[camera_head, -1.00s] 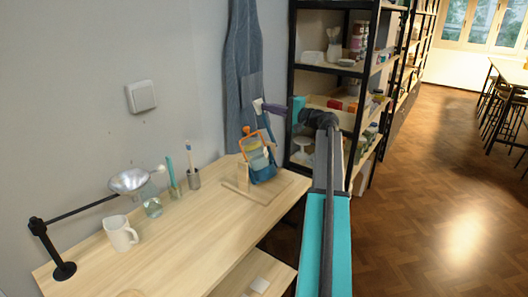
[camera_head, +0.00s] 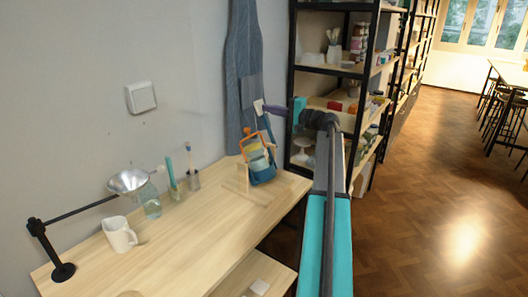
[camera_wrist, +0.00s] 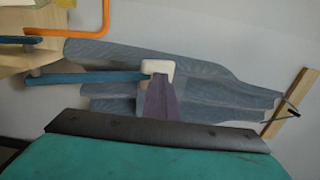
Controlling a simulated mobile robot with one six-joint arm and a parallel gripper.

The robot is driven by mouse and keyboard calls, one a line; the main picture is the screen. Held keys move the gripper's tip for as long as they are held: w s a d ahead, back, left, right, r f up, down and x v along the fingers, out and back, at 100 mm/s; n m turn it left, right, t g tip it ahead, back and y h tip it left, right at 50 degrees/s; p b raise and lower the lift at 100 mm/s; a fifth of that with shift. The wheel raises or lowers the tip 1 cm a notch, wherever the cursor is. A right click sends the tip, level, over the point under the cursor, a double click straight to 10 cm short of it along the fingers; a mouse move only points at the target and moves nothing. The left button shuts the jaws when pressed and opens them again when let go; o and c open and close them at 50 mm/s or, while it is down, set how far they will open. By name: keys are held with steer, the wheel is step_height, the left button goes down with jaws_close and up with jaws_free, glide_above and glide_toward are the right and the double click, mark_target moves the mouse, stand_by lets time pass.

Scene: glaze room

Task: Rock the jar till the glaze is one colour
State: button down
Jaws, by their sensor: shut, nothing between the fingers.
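The jar (camera_head: 257,162) sits in a blue holder with an orange frame (camera_head: 248,137) on a wooden stand at the table's far right end. Pale yellow and blue show there, but the glaze is too small to judge for evenness. A blue bar (camera_head: 268,127) rises from the holder; it also shows in the wrist view (camera_wrist: 85,78). My gripper (camera_head: 259,107) is shut and empty, its purple finger and pale tip by the bar's upper end. In the wrist view the tip (camera_wrist: 158,67) overlaps the bar's end; I cannot tell whether they touch.
On the table (camera_head: 170,235) stand a white jug (camera_head: 119,234), a glass (camera_head: 151,208), cups with brushes (camera_head: 193,179) and a lamp (camera_head: 128,183). A blue-grey apron (camera_head: 243,70) hangs behind the stand. A shelf rack (camera_head: 335,70) is close on the right.

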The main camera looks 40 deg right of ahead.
steer(key=shift+s+d+r, duration=0.1)
steer(key=shift+s+r, duration=0.2)
steer(key=shift+s, duration=0.5)
steer(key=v, duration=0.5)
steer(key=shift+s+d+r, duration=0.1)
steer(key=shift+s+r, duration=0.15)
steer(key=shift+s, duration=0.05)
steer(key=shift+w, duration=0.1)
steer(key=shift+x, duration=2)
steer(key=shift+w+f+b, duration=0.1)
steer(key=shift+b, duration=0.2)
